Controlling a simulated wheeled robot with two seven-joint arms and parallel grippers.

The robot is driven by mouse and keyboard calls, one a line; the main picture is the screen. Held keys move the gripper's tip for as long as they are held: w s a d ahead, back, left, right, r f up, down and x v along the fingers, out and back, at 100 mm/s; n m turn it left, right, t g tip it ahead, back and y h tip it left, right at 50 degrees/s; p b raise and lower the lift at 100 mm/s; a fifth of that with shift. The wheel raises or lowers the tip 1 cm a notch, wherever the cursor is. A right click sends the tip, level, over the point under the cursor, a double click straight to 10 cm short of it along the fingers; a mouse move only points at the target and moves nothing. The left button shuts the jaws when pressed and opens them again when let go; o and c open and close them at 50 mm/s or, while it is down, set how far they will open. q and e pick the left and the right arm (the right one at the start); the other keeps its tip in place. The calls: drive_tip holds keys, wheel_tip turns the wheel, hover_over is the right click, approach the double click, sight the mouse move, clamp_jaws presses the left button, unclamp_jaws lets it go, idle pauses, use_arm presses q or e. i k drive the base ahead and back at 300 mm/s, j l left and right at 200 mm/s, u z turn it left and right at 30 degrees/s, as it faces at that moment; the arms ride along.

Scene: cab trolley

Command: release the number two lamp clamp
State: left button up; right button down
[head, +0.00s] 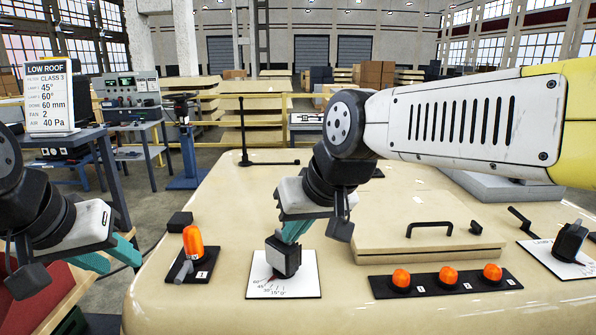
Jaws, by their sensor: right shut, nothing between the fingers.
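A black lamp head (284,257) stands on a white angle-scale plate (300,285) at the front middle of the cream roof. My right gripper (290,232) points down at the top of this lamp, its teal fingers close together. They look in contact with it or just above; I cannot tell which. A second black lamp (571,240) sits on another white plate (538,252) at the right edge, its lettering partly hidden. I cannot read which lamp is number two, and no clamp shows clearly. My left gripper (112,256) is open and empty, left of the roof.
Several orange domes (447,278) line a black strip at the front. A hatch (425,235) with a black handle lies behind. A settings sign (48,98) at left lists lamp 2 at 60°.

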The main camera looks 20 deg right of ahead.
sight(526, 225)
drive_tip(key=z, duration=2.2)
drive_tip(key=u, duration=0.5)
drive_tip(key=i+l+u, duration=0.15)
drive_tip(key=u, duration=0.15)
drive_tip(key=l+u, duration=0.35)
drive_tip(key=i+l+u, duration=0.1)
drive_tip(key=l+u, duration=0.5)
drive_tip(key=l, duration=1.7)
drive_tip(key=i, duration=0.05)
